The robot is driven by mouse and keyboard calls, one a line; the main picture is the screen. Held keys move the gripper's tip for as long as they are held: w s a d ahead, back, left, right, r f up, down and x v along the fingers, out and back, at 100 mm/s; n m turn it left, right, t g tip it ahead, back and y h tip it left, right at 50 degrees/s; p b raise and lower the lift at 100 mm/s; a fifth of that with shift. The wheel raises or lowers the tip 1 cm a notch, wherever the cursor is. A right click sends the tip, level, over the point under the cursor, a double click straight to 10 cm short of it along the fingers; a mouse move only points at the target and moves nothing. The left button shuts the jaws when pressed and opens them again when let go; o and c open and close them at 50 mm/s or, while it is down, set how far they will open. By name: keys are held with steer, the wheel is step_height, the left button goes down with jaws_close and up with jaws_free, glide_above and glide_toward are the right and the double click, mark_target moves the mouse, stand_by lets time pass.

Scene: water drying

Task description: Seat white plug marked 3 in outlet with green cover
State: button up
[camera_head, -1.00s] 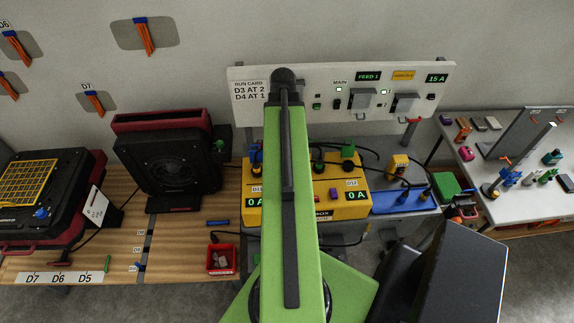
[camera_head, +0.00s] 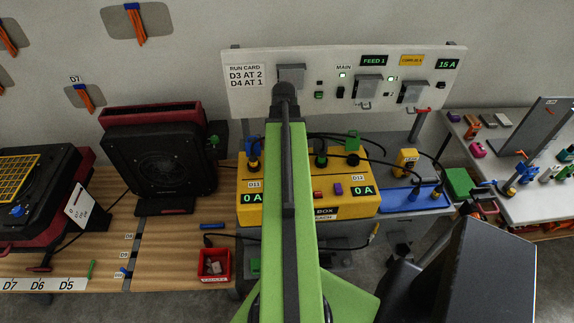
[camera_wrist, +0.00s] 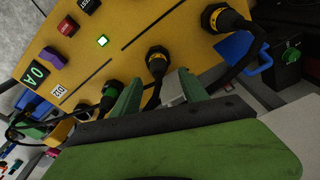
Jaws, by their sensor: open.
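The yellow box (camera_head: 300,211) stands on the bench, its left-middle part hidden behind my arm. A green cover piece (camera_head: 352,141) stands at its back edge. A black plug with a green ring (camera_head: 320,158) sits on its top; a green-ringed plug also shows in the wrist view (camera_wrist: 110,89). My gripper (camera_wrist: 158,92) is open, its green fingers close to the box face. A black plug with a yellow ring (camera_wrist: 157,62) is just beyond the gap, and a pale grey piece shows beside the right finger. I cannot make out a white plug marked 3. My gripper is hidden in the head view.
Cables run behind and right of the box. A red bin (camera_head: 214,265) stands at front left. The white switch panel (camera_head: 330,105) is behind. A black fan unit (camera_head: 160,160) stands left.

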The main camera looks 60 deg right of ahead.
step_height(320, 180, down, 5)
steer(key=b, duration=0.3)
steer(key=shift+d+r+b, duration=0.1)
steer(key=shift+r+b, duration=0.05)
steer(key=shift+b, duration=0.2)
steer(key=shift+r, duration=0.2)
steer(key=shift+c, duration=0.4)
jaws_close()
